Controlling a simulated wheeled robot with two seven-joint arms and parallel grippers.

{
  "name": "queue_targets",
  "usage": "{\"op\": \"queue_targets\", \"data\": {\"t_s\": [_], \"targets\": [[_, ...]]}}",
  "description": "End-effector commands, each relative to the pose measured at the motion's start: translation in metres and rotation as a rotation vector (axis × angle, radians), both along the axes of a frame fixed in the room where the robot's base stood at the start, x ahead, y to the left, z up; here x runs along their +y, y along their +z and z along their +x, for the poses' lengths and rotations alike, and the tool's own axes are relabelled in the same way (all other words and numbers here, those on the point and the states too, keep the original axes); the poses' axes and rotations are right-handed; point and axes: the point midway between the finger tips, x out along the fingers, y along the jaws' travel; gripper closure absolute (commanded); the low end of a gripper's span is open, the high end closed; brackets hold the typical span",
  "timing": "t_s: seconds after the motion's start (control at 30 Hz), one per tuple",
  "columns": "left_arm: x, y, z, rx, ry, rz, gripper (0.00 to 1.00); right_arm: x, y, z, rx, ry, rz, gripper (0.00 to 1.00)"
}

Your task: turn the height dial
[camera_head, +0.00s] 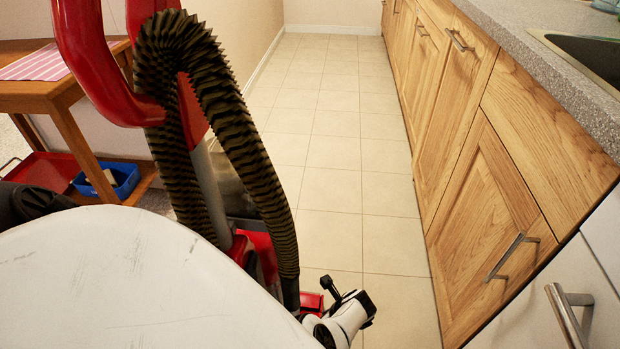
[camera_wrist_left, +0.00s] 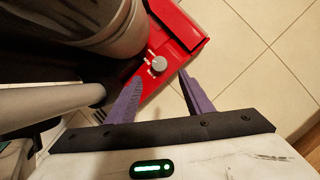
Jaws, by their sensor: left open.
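The height dial (camera_wrist_left: 157,65) is a small grey round knob on the red floor head (camera_wrist_left: 185,50) of the vacuum cleaner, with pale markings beside it, in the left wrist view. My left gripper (camera_wrist_left: 159,77) is open, with its two purple fingers apart and the dial showing between and just beyond their tips. I cannot tell whether a finger touches it. In the head view the red vacuum cleaner (camera_head: 85,50) stands upright with a black ribbed hose (camera_head: 215,75). The dial is hidden there behind the vacuum and my arm. My right gripper is not in view.
A wooden table (camera_head: 62,100) stands at the left, with a red tray (camera_head: 45,170) and a blue bin (camera_head: 125,180) low down. Wooden cabinets (camera_head: 500,215) with protruding handles line the right. The tiled floor (camera_head: 335,150) between is clear.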

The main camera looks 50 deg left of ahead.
Motion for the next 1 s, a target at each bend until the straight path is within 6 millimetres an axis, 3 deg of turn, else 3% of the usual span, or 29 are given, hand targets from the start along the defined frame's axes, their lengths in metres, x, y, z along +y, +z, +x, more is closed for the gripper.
{"op": "queue_targets", "data": {"t_s": [0.3,0.5,0.7,1.0], "targets": [[0.021,-0.057,-0.005,0.004,-0.001,0.001,0.53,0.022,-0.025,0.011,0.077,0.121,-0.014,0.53],[0.032,-0.081,-0.006,0.002,-0.002,0.001,0.53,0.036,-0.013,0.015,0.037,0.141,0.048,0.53],[0.037,-0.091,-0.007,0.002,-0.002,0.0,0.53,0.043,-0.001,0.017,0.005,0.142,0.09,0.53],[0.037,-0.09,-0.007,0.002,-0.002,0.0,0.55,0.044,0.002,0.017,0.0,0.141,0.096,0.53]]}}
